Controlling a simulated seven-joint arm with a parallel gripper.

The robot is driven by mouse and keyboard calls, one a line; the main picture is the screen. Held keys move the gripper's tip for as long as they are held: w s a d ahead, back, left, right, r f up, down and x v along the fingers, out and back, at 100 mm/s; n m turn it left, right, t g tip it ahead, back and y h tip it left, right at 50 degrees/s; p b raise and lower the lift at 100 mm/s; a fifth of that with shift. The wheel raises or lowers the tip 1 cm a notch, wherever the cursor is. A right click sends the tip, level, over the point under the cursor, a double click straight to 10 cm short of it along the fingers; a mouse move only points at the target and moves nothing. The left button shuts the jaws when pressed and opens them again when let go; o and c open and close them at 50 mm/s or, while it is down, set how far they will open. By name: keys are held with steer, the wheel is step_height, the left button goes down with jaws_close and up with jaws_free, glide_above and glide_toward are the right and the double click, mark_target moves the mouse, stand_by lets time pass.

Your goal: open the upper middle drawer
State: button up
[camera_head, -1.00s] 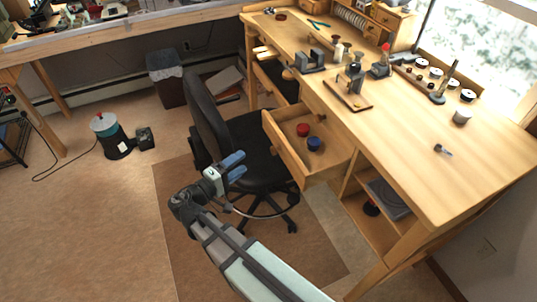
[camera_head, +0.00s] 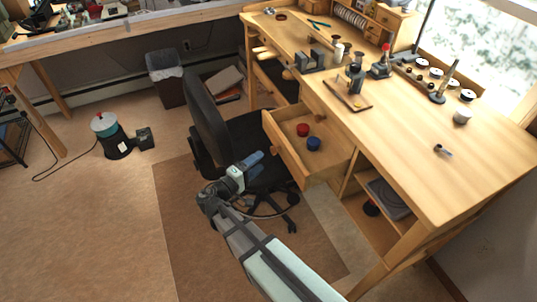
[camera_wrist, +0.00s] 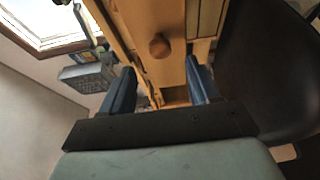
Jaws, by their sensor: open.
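The wooden desk (camera_head: 430,150) has a drawer (camera_head: 284,150) pulled out of its front. A red jar (camera_head: 303,130) and a blue jar (camera_head: 313,144) stand in it. A round knob (camera_head: 274,150) is on this drawer's front. Another knob (camera_head: 321,117) shows at the desk front above the open drawer. My gripper (camera_head: 250,162) is open and empty, left of and slightly below the open drawer's front. In the wrist view a round wooden knob (camera_wrist: 159,46) lies ahead, in line with the gap between my blue fingers (camera_wrist: 160,84), apart from them.
A black office chair (camera_head: 207,115) stands close behind my gripper; its seat also fills the right of the wrist view (camera_wrist: 265,70). An open shelf (camera_head: 370,205) is under the desk's right part. Tools and small items cover the desktop's back. The floor at left is mostly free.

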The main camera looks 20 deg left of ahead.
mark_target(272, 152)
steer(key=shift+x, duration=3.05)
steer(key=shift+c, duration=0.2)
jaws_close()
